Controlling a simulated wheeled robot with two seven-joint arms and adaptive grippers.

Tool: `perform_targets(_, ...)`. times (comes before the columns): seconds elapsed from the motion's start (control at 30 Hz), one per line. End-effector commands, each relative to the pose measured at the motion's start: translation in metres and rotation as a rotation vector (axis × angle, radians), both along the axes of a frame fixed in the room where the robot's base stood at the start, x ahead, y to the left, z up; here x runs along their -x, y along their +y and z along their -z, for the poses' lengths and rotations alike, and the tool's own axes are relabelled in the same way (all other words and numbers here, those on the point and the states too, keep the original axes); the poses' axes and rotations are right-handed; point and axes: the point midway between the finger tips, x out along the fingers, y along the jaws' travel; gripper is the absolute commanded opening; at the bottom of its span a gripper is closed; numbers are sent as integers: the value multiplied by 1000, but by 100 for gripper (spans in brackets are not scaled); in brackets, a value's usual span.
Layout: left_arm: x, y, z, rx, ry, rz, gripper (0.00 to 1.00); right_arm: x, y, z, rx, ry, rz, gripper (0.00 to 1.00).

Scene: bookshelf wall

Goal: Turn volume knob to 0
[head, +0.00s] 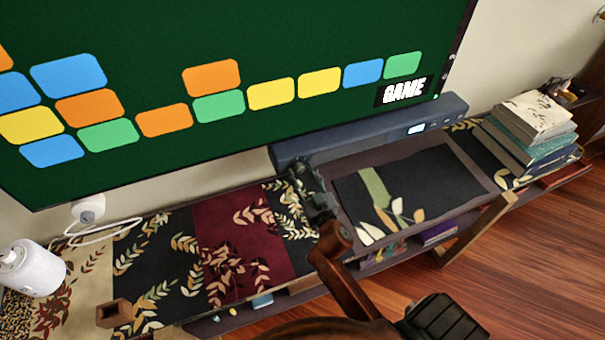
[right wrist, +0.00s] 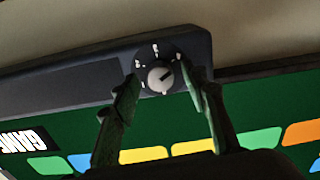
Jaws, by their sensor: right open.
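The volume knob (right wrist: 158,79) is a round, light grey dial with a dark line across its face. It sits on a dark disc with white marks, on the end of the blue-grey soundbar (right wrist: 75,85). In the right wrist view its line points up and right. My right gripper (right wrist: 163,86) is open, with one fingertip on each side of the knob; I cannot tell whether they touch it. In the head view the right gripper (head: 300,180) is at the left end of the soundbar (head: 350,140), and the knob is not visible there. My left gripper is not in view.
A large screen (head: 240,60) with coloured tiles hangs above the soundbar. The low shelf top has a patterned runner (head: 240,230).

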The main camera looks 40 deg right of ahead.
Motion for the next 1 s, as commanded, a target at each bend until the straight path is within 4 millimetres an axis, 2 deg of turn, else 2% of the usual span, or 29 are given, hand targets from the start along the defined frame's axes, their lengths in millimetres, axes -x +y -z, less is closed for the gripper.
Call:
perform_targets(0.23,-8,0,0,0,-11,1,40,0,0,0,-1,0,0,39)
perform_targets(0.8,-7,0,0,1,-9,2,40,0,0,0,-1,0,0,0)
perform_targets(1.0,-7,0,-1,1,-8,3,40,0,0,0,8,2,0,0)
